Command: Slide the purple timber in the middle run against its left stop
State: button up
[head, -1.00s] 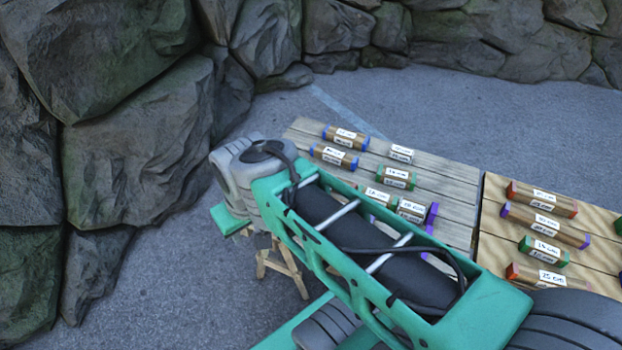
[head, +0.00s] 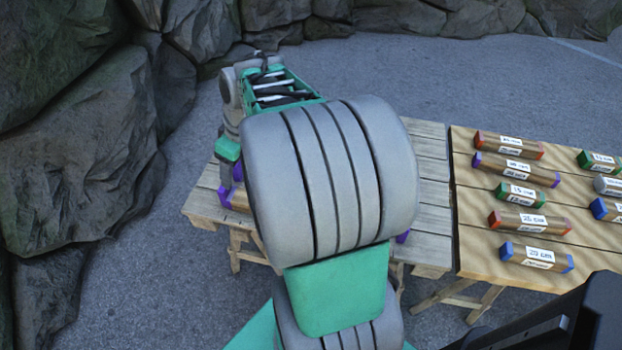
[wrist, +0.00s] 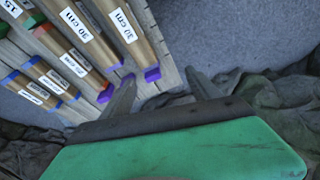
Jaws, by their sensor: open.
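Several timbers with purple ends lie on the grey plank table. In the wrist view one purple-ended timber marked 30 cm (wrist: 124,28) lies nearest my gripper (wrist: 160,88), with another purple-ended timber (wrist: 82,36) to its left. I cannot tell which is in the middle run. My gripper is open, its fingers apart and empty, near the timbers' purple ends at the table edge. In the head view a purple-ended timber (head: 238,199) shows at the table's left end, below my green wrist. My arm hides most of this table; I cannot make out the left stop.
The grey table (head: 432,222) stands beside a lighter wooden table (head: 475,265) with several red-, purple-, green- and blue-ended timbers. A rock wall (head: 75,150) rises on the left and behind. Open paving (head: 190,290) lies left of the tables.

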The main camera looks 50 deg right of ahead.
jog(key=shift+o, duration=0.8)
jog(key=s+d+f+n+b, duration=0.1)
jog(key=d+f+b, duration=0.2)
jog(key=d+f, duration=0.6)
jog(key=d, duration=0.3)
jog(key=shift+s+d+f+t+y, duration=0.25)
jog(key=shift+s+d+t+y, duration=0.05)
jog(key=shift+d+y, duration=0.1)
jog(key=shift+n+t, duration=0.3)
jog(key=shift+n, duration=0.4)
jog(key=s+d+f, duration=0.1)
jog(key=d, duration=0.1)
jog(key=s+d+f+b, duration=0.1)
jog(key=d+f, duration=0.1)
jog(key=d, duration=0.1)
jog(key=s+d+f+b, duration=0.1)
jog(key=d, duration=0.1)
jog(key=shift+s+d+f, duration=0.2)
jog(key=shift+s+f, duration=0.1)
jog(key=shift+f, duration=0.05)
jog(key=shift+s+d, duration=0.1)
jog(key=b+x, duration=0.1)
jog(key=x, duration=0.6)
jog(key=shift+w+f, duration=0.25)
jog(key=shift+f, duration=0.05)
grip_shut()
